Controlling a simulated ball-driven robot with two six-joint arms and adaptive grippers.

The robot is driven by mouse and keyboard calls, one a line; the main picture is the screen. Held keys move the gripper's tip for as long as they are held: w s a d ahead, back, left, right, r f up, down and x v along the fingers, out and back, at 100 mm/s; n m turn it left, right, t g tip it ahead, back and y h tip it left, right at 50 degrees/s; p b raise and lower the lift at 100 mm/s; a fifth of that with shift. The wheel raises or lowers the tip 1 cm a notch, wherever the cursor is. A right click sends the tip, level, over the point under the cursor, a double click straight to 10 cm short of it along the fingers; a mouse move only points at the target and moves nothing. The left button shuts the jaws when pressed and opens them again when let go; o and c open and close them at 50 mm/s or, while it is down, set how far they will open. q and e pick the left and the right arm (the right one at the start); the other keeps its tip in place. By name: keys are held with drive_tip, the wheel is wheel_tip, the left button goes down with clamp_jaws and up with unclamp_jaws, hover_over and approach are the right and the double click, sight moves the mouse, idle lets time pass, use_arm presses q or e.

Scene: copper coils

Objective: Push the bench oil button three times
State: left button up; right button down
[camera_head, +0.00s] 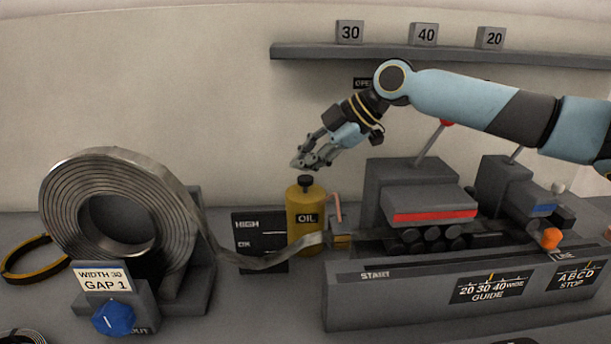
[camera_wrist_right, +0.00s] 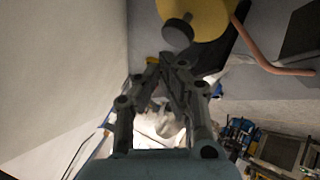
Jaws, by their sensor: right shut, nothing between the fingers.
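A yellow oil can (camera_head: 306,234) marked OIL stands upright on the bench, with a dark round button (camera_head: 305,181) on its top and a copper-coloured spout at its right side. My right gripper (camera_head: 302,165) is shut and empty, just above the button; a small gap shows between them. In the right wrist view, the yellow can (camera_wrist_right: 205,14) and its dark button (camera_wrist_right: 178,32) are at the top, beyond the shut fingertips (camera_wrist_right: 165,62). My left gripper is in neither view.
A large metal coil (camera_head: 120,160) stands left, its strip running past the can's front. A grey machine (camera_head: 400,190) with a red-striped block stands to the right. A shelf (camera_head: 440,55) holds blocks 30, 40 and 20. The wall is behind.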

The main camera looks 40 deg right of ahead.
sight(305, 180)
drive_tip(key=shift+r+p, duration=1.55)
drive_tip(key=shift+r, duration=0.7)
drive_tip(key=shift+f, duration=0.15)
